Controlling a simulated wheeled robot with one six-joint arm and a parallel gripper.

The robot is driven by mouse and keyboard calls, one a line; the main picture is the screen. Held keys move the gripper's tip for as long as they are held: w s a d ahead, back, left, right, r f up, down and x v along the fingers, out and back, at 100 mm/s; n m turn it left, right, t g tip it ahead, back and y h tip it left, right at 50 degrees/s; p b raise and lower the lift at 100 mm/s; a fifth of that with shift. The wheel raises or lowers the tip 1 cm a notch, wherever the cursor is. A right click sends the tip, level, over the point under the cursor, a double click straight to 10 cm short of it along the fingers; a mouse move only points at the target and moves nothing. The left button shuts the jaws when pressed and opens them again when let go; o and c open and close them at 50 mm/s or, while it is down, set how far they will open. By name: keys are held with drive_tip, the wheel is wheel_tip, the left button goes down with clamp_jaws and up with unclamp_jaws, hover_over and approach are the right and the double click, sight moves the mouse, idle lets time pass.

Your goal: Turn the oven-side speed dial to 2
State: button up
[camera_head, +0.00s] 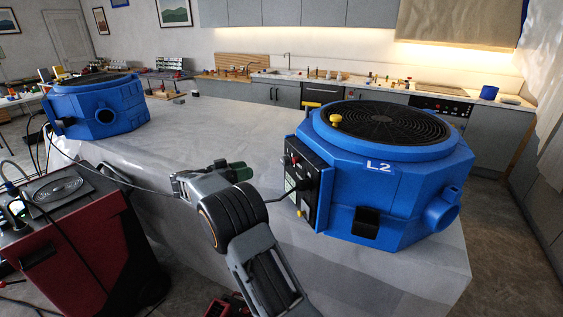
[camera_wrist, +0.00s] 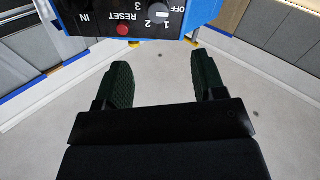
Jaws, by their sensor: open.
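The blue drying machine marked L2 (camera_head: 385,170) stands on the right of the long counter, on the side nearer the oven (camera_head: 440,106). Its black control panel (camera_head: 305,185) faces left toward my gripper (camera_head: 210,173). In the wrist view the panel (camera_wrist: 100,18) shows upside down at the top edge. The speed dial (camera_wrist: 158,13) lies among the marks OFF, 3, 2 and 1, partly blurred; I cannot tell where it points. A red reset button (camera_wrist: 122,30) is beside it. My gripper (camera_wrist: 163,80) is open and empty, its dark green fingers apart from the panel.
A second blue machine (camera_head: 97,106) stands at the far left of the counter (camera_head: 210,125). A red and black cart (camera_head: 70,240) stands at left. A yellow knob (camera_head: 336,118) sits on L2's top. The counter between the machines is mostly clear.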

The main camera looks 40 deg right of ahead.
sight(283, 162)
drive_tip(key=s+d, duration=0.1)
drive_tip(key=d, duration=0.3)
drive_tip(key=s+d+p, duration=0.1)
drive_tip(key=d, duration=0.3)
drive_tip(key=d+p, duration=0.1)
drive_tip(key=d, duration=0.4)
drive_tip(key=shift+s, duration=0.4)
drive_tip(key=c, duration=0.9)
drive_tip(key=shift+c, duration=0.2)
